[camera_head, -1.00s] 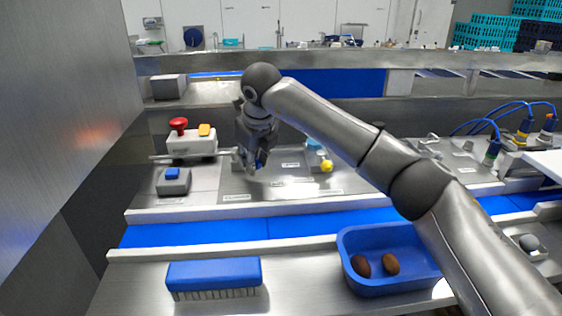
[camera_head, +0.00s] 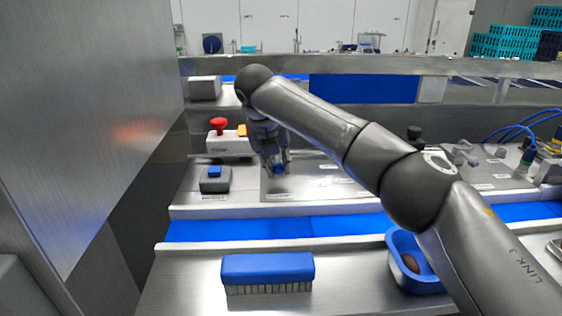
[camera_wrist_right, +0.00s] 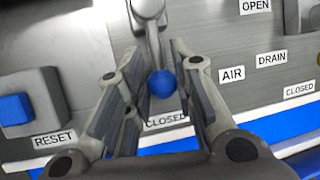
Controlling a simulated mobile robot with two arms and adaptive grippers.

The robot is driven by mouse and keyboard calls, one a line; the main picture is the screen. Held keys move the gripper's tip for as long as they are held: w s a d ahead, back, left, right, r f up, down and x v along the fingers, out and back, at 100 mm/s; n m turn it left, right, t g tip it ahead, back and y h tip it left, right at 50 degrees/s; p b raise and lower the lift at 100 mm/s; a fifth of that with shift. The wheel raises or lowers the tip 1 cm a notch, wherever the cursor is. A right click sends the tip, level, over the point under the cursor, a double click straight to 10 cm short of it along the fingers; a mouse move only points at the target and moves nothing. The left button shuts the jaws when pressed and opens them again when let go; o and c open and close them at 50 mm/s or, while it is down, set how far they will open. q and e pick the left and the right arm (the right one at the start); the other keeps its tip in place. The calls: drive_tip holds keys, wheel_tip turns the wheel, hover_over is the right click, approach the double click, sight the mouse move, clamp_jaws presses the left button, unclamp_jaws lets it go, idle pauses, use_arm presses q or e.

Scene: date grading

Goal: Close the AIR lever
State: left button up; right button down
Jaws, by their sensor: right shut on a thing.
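The AIR lever is a metal handle (camera_wrist_right: 153,40) with a blue ball knob (camera_wrist_right: 162,84). In the right wrist view it points down the panel toward a CLOSED label (camera_wrist_right: 166,121), with the AIR label (camera_wrist_right: 232,74) to its right. My right gripper (camera_wrist_right: 160,105) has its fingers on both sides of the blue knob and is shut on it. In the head view my right gripper (camera_head: 274,170) reaches down to the panel, and a bit of the blue knob (camera_head: 279,170) shows between its fingers. My left gripper is not in view.
A blue RESET button box (camera_head: 215,180) stands left of the gripper, with a red stop button (camera_head: 218,123) behind it. In front are a blue belt (camera_head: 240,229), a blue brush (camera_head: 268,268) and a blue tray (camera_head: 400,240).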

drive_tip(key=shift+r, duration=0.2)
idle(0.3)
drive_tip(key=c, duration=1.5)
unclamp_jaws()
drive_tip(key=shift+o, duration=0.3)
drive_tip(key=shift+a+f, duration=0.1)
drive_tip(key=v, duration=1.2)
drive_tip(key=shift+w+a, duration=0.1)
